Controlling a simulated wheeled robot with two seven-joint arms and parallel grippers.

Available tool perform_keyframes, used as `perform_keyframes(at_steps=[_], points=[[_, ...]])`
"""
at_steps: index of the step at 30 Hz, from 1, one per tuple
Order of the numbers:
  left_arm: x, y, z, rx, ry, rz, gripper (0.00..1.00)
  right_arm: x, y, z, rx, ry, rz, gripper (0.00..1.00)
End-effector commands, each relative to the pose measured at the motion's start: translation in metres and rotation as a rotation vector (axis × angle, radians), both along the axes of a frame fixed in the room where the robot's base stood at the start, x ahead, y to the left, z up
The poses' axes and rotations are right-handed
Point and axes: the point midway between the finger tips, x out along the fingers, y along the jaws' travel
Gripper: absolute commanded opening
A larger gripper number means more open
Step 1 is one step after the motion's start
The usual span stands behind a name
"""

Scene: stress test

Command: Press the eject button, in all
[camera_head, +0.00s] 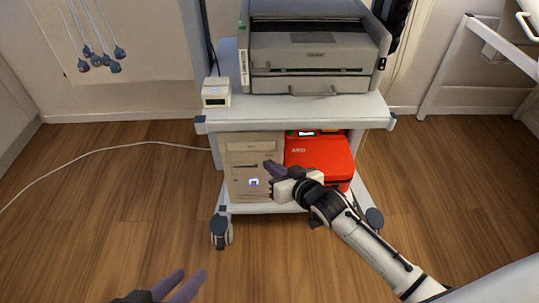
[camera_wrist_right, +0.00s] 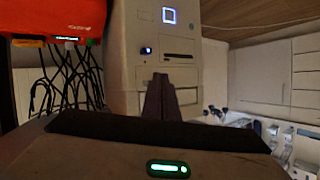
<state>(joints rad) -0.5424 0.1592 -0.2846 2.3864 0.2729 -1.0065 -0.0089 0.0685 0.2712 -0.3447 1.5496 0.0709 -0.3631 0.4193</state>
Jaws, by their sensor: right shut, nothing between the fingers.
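A beige computer tower (camera_head: 241,150) stands on the cart's lower shelf; it also shows in the right wrist view (camera_wrist_right: 122,60). Its front has a lit square (camera_head: 254,182), a dark slot (camera_wrist_right: 179,55) and a small blue-lit spot (camera_wrist_right: 146,50) beside the slot. I cannot tell which of these is the eject button. My right gripper (camera_head: 268,167) is shut and empty in front of the tower; its fingertips (camera_wrist_right: 159,80) point at the front near the slot. I cannot tell if they touch. My left gripper (camera_head: 182,280) is open and empty above the floor at bottom left.
A red unit (camera_head: 320,155) stands right of the tower. A printer (camera_head: 312,45) and a small white box (camera_head: 216,92) are on the cart's top (camera_head: 290,112). Dark cables (camera_wrist_right: 70,80) hang by the red unit.

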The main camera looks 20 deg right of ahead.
Motion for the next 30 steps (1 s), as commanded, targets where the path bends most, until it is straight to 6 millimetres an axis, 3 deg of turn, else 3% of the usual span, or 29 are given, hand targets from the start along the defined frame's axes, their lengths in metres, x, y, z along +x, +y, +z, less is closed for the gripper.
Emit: perform_keyframes(at_steps=[30], points=[[0.0004,0.0002,0.0028,0.000,-0.001,0.001,0.31,0.0083,-0.0025,0.0000,-0.001,0.000,0.000,0.00]])
